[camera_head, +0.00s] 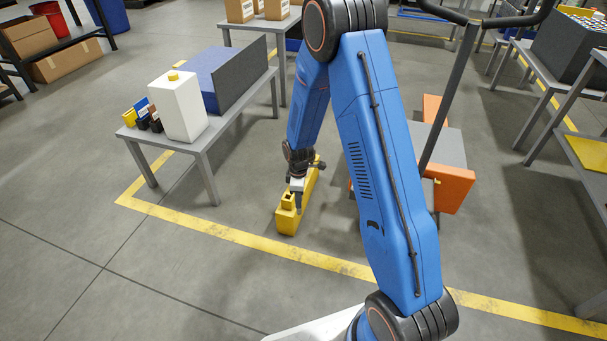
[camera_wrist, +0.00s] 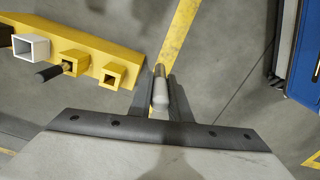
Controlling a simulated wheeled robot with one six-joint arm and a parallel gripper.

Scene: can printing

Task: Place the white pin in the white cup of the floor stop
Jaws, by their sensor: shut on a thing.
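The floor stop (camera_head: 287,222) is a long yellow block on the floor, with a row of square cups on top. In the wrist view the yellow block (camera_wrist: 125,62) runs across the upper left. Its white cup (camera_wrist: 30,47) is at the far left and looks empty. My gripper (camera_wrist: 160,92) is shut on a pale, greyish-white pin (camera_wrist: 161,92), which lies to the right of the block and apart from the cups. In the head view my gripper (camera_head: 298,200) is over the floor stop; the pin is too small to make out there.
In the wrist view, a dark pin (camera_wrist: 48,72) sticks out of a yellow cup (camera_wrist: 74,62) beside the white one; another yellow cup (camera_wrist: 112,74) is empty. An orange and grey cart (camera_head: 455,185) stands close right of the stop, a grey table (camera_head: 205,150) to its left.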

